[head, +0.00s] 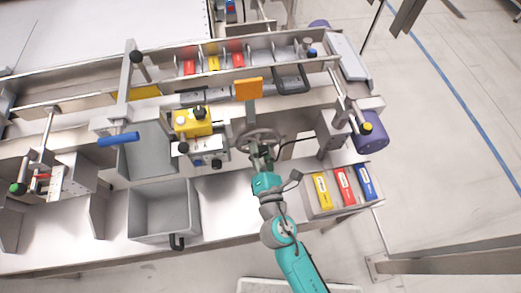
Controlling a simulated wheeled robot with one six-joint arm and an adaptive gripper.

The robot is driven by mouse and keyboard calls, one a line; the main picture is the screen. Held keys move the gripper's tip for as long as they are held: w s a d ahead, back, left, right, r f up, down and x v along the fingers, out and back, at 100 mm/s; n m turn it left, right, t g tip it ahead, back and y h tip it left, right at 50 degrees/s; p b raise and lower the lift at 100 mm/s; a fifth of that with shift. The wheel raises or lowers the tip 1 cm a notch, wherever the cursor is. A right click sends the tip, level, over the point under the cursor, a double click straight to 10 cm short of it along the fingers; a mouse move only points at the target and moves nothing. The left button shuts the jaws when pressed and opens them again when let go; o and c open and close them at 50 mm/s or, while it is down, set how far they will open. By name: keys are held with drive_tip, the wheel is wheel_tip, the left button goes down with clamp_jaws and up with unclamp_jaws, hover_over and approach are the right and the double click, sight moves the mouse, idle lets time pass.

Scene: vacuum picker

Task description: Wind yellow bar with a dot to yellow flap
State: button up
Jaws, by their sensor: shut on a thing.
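An orange-yellow flap (248,89) stands upright just behind the wheel. A flat yellow strip (137,92) lies further left along the rail. A yellow block with black knobs (191,124) sits on a grey machine left of the wheel. I cannot make out a dot on any yellow bar.
A tray at the lower right holds yellow (322,190), red (344,186) and blue (366,182) labelled pieces. A grey bin (160,212) stands front left. A blue-handled lever (118,139) and purple cylinder (371,133) flank the wheel. Red and yellow cards stand in slots behind.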

drive_tip(key=m, duration=0.4)
drive_tip(key=shift+m, duration=0.3)
drive_tip(key=m, duration=0.3)
drive_tip(key=shift+m, duration=0.3)
drive_tip(key=m, duration=0.4)
drive_tip(key=shift+m, duration=0.3)
drive_tip(key=m, duration=0.3)
drive_tip(key=shift+m, duration=0.3)
drive_tip(key=m, duration=0.5)
drive_tip(key=shift+f, duration=0.1)
drive_tip(key=shift+m, duration=2.5)
drive_tip(key=o, duration=1.1)
